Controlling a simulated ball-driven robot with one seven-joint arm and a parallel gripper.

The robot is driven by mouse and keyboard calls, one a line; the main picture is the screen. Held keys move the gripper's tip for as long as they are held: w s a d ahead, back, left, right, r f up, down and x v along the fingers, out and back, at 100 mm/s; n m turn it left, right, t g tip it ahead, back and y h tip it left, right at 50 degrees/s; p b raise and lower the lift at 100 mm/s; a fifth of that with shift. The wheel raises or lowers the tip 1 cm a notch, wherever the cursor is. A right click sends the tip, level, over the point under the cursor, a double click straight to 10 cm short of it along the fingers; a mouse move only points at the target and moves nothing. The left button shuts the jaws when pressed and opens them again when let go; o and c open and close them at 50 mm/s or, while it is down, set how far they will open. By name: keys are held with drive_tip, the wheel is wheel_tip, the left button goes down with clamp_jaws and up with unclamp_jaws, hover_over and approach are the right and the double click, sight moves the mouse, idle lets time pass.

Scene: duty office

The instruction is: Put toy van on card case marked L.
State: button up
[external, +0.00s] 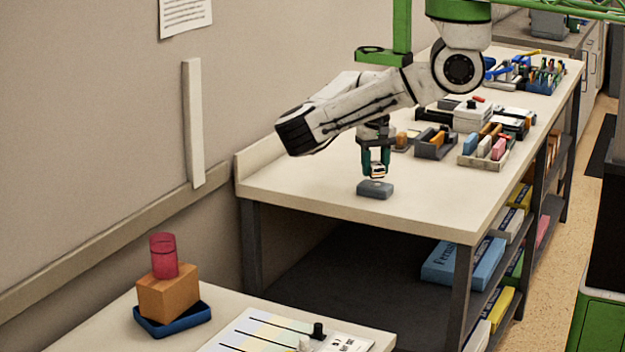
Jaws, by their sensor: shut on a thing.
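My gripper (376,168) points down over the near part of the long table. A small grey block-like case (375,190) lies on the table directly below the gripper. It may be the card case, but no letter L can be read on it. The van is at or just above the case's top; I cannot tell whether they touch.
Behind the gripper stand a dark grey divided box (435,151) and a pale tray with upright coloured pieces (461,160). A white box (472,120) and pen holders are farther back. The tabletop (310,178) left of the case is clear. A nearer table holds a wooden block (168,297) bearing a red cup (163,256).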

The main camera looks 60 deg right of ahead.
sight(376, 163)
drive_tip(key=shift+f, duration=1)
drive_tip(key=shift+f, duration=0.15)
drive_tip(key=o, duration=1)
drive_tip(key=shift+o, duration=0.2)
wheel_tip(376, 163, up, 12)
drive_tip(key=shift+r, duration=0.15)
